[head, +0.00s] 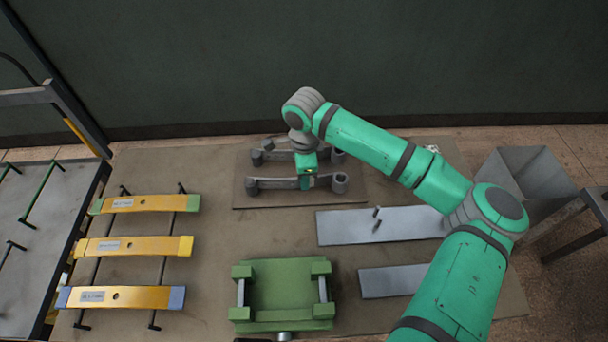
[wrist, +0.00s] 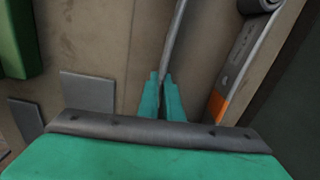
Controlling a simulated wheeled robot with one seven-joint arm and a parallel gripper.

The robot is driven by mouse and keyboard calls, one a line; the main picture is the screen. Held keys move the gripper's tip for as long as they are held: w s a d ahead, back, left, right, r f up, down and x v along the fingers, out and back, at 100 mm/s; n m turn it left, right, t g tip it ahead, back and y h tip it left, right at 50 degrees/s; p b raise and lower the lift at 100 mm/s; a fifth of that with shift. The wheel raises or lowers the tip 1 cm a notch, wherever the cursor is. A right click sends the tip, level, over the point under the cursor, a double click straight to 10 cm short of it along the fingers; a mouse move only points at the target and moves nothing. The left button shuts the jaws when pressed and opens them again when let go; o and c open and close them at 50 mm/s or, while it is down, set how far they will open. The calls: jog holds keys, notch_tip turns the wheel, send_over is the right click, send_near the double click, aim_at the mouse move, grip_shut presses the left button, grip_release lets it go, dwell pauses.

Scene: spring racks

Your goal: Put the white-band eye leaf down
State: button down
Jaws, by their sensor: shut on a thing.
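My gripper (head: 306,180) is at the back of the bench, shut on a grey eye leaf (head: 275,183) near its middle. The leaf lies along the front of a brown board (head: 238,198), with a round eye at its right end. I cannot tell whether it rests on the board or hangs just above it. In the wrist view the fingertips (wrist: 163,88) close on the thin edge of this leaf (wrist: 176,35). No white band shows on it. A second eye leaf (head: 276,155) lies behind it; in the wrist view one with an orange band (wrist: 220,103) is at right.
Several long leaves, such as a green-ended yellow one (head: 150,203), lie across rails at left. A green fixture (head: 283,288) stands at front centre. A grey plate (head: 345,226) with small pins lies right of centre. A grey bin (head: 525,172) stands at right.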

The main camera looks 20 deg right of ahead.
dwell(0.3)
jog(key=c, duration=1.9)
grip_release()
jog(key=shift+f, duration=0.15)
jog(key=shift+c, duration=0.2)
notch_tip(320, 180, up, 12)
jog(key=shift+r, duration=0.2)
